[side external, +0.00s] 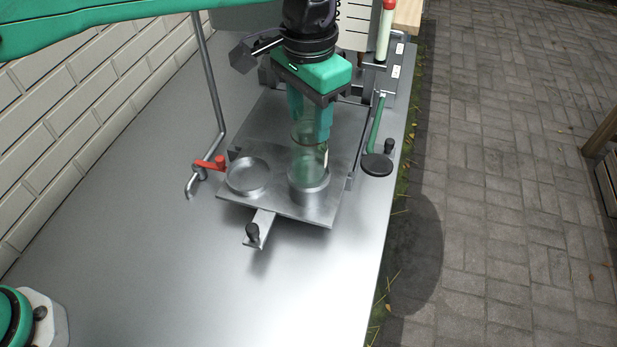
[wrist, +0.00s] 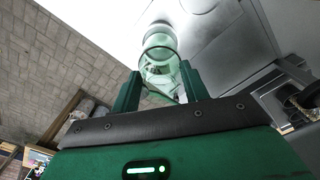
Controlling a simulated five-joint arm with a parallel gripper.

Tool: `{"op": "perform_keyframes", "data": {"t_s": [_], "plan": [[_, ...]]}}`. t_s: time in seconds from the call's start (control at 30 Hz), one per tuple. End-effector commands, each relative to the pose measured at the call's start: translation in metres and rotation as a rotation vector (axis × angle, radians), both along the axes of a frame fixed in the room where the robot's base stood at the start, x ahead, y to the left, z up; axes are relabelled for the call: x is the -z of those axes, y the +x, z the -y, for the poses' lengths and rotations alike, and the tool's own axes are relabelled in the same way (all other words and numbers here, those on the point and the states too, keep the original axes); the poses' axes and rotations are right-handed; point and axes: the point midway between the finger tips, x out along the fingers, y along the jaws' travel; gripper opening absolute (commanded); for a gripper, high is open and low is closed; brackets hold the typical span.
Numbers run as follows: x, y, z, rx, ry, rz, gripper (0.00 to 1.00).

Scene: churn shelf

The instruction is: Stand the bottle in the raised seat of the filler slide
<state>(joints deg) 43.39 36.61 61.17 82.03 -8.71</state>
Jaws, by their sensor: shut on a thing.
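The clear greenish glass bottle (side external: 308,162) is upright between the green fingers of my gripper (side external: 311,135), which is shut on it. In the wrist view the bottle (wrist: 160,56) shows between the two fingers (wrist: 158,92). The filler slide (side external: 283,205) is a flat grey metal plate. Its raised seat (side external: 309,191) is a short metal cup at the plate's right front. The bottle's lower end is at or inside this seat's rim. I cannot tell whether it rests on the seat's floor.
A shallow round seat (side external: 248,176) on the plate's left is empty. A red-handled tap (side external: 210,163) on a bent pipe stands left of the plate. A green lever with a black disc (side external: 377,164) is at right. The front bench is clear.

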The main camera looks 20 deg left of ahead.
Motion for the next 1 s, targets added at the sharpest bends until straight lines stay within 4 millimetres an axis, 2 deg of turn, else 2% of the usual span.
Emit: {"op": "perform_keyframes", "data": {"t_s": [1.0], "plan": [[0.0082,0.0,0.0,0.0,0.0,0.0,0.05]]}}
